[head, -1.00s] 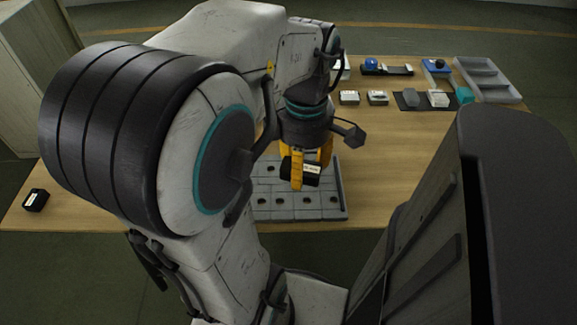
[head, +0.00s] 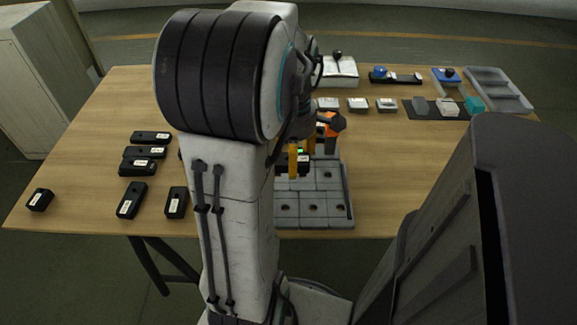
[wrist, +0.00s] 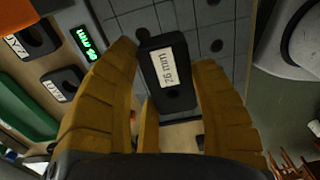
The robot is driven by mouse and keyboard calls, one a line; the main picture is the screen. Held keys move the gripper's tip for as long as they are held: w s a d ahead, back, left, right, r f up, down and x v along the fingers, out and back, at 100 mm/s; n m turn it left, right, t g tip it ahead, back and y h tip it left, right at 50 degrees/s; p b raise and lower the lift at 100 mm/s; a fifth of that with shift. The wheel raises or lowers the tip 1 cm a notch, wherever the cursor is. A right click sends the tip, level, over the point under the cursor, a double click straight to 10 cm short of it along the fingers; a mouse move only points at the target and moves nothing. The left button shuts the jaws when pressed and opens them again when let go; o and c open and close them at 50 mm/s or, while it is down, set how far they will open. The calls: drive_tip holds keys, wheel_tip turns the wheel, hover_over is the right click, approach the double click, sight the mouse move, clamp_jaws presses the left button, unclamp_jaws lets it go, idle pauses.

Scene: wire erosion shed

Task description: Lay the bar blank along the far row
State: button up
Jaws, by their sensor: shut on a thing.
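The bar blank (wrist: 152,56) is a black bar with a white label marked in mm. My gripper (wrist: 170,68) is shut on it, a yellow finger on each side. In the head view the bar (head: 300,170) shows dark below the fingers, over the grey gridded plate with round holes (head: 314,208). I cannot tell whether the bar touches the plate. The plate also shows in the wrist view (wrist: 208,14). My arm hides the plate's left side and much of its far part. A lit green readout (wrist: 88,43) sits beside the plate.
Several black labelled blocks (head: 131,200) lie on the table's left. Pale blocks (head: 358,105), a dark mat (head: 421,109) and a grey compartment tray (head: 499,92) stand at the back right. The table right of the plate is clear.

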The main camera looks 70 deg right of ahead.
drive_tip(key=shift+w+d+f, duration=0.4)
drive_tip(key=shift+d, duration=0.15)
drive_tip(key=shift+w+d+f, duration=0.35)
drive_tip(key=shift+w+d, duration=0.05)
drive_tip(key=shift+d, duration=0.15)
drive_tip(key=shift+f+b, duration=0.7)
drive_tip(key=shift+f, duration=1.35)
drive_tip(key=shift+f, duration=0.1)
drive_tip(key=o, duration=1.2)
wheel_tip(320, 180, up, 12)
drive_tip(key=p, duration=0.3)
